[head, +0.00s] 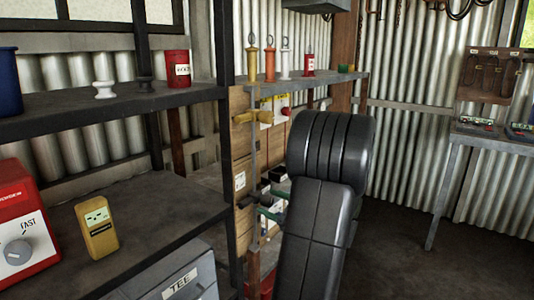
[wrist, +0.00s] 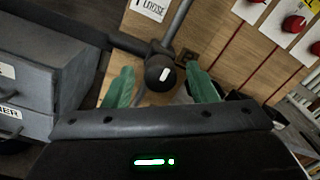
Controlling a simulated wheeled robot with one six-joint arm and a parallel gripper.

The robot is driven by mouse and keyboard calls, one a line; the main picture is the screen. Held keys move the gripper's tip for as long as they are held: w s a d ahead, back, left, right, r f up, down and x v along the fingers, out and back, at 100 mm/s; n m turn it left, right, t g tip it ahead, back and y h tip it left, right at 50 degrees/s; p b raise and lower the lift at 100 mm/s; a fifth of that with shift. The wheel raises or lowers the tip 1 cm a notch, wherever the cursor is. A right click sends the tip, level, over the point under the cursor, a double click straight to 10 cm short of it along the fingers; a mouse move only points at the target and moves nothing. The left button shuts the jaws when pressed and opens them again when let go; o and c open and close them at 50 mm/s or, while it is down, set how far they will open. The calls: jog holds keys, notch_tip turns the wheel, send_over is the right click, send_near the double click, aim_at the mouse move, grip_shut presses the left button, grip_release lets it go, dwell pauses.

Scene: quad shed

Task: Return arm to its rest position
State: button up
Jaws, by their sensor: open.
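My gripper (wrist: 159,72) is open in the wrist view, with its two green fingers spread apart. A dark round knob with a white mark (wrist: 160,76) shows between the fingers, at the end of a grey rod. I cannot tell whether either finger touches the knob. In the head view my black arm rises in the middle and reaches toward the wooden panel (head: 243,155). There the arm hides most of the gripper; only bits of green show at its left side.
Shelves at left hold a yellow meter (head: 97,228) and a red dial box (head: 22,225). Grey drawers (wrist: 35,85) stand close at left in the wrist view. A workbench (head: 490,135) is at right; the floor before it is clear.

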jog(key=m+p, duration=0.1)
jog(key=p, duration=0.1)
jog(key=m+p, duration=0.3)
jog(key=m, duration=0.1)
jog(key=shift+r+p, duration=0.25)
jog(key=shift+p, duration=0.15)
jog(key=shift+f+m+p, duration=0.2)
jog(key=shift+m+p, duration=0.75)
jog(key=shift+m, duration=0.45)
